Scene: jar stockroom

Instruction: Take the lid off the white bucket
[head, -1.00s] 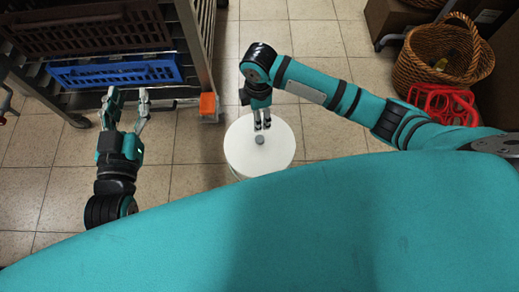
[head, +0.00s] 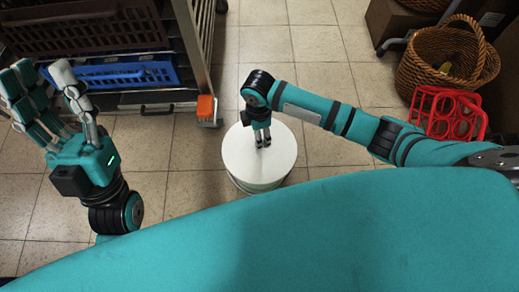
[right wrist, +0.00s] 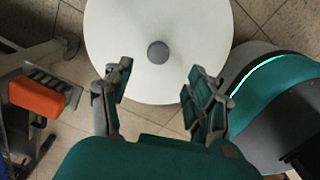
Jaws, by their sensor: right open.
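The white bucket (head: 241,187) stands on the floor, its side mostly hidden under its round white lid (head: 245,165). The lid lies flat on top. A small grey knob (right wrist: 158,52) sits at the lid's middle in the right wrist view. My right gripper (head: 263,142) points down over the lid and hides the knob in the head view. In the right wrist view its two sides are spread apart (right wrist: 160,76) with nothing between them, and the knob shows just beyond the fingertips. My left gripper (head: 42,76) is open and empty, to the left, away from the bucket.
A metal rack with a brown crate (head: 85,30) and a blue crate (head: 125,76) stands at upper left, with an orange block (head: 206,108) at its corner post. A wicker basket (head: 425,77) and a red rack (head: 445,115) are at right. Tiled floor around the bucket is clear.

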